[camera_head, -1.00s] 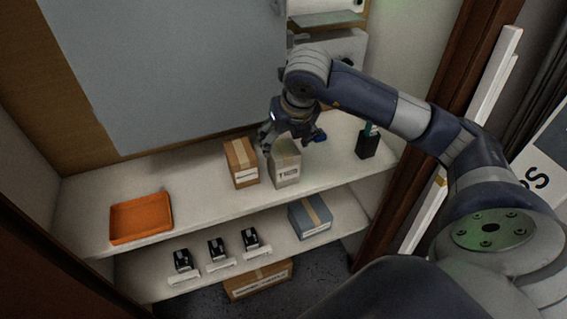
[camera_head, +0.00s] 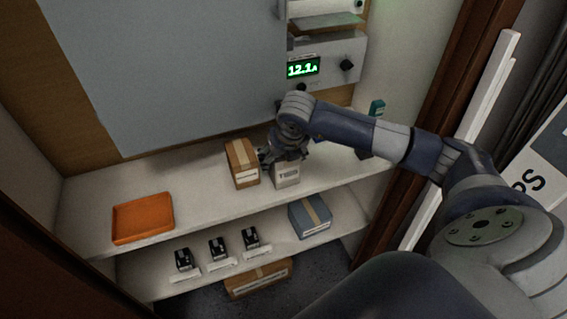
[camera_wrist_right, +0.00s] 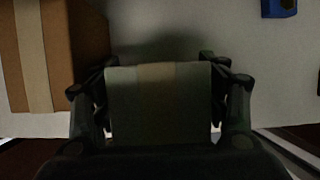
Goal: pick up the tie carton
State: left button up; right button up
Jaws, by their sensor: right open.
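The tie carton is a pale grey carton (camera_head: 287,178) with a printed label on its front. It stands upright on the upper shelf. My right gripper (camera_head: 284,158) is over its top, pointing down. In the right wrist view, the carton (camera_wrist_right: 160,105) with a tan tape strip lies between the open fingers of the right gripper (camera_wrist_right: 160,90), one on each side. I cannot tell whether the fingers touch it. The gripper hides the carton's top in the head view. My left gripper is out of view.
A brown taped carton (camera_head: 242,164) stands close on the left, also in the wrist view (camera_wrist_right: 70,50). An orange tray (camera_head: 142,218) is at the shelf's left. A blue-grey box (camera_head: 310,216) and several small black devices (camera_head: 218,248) sit on the lower shelf. A panel display (camera_head: 303,69) reads 12.1A.

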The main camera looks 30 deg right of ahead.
jog(key=c, duration=0.9)
jog(key=shift+r, duration=0.2)
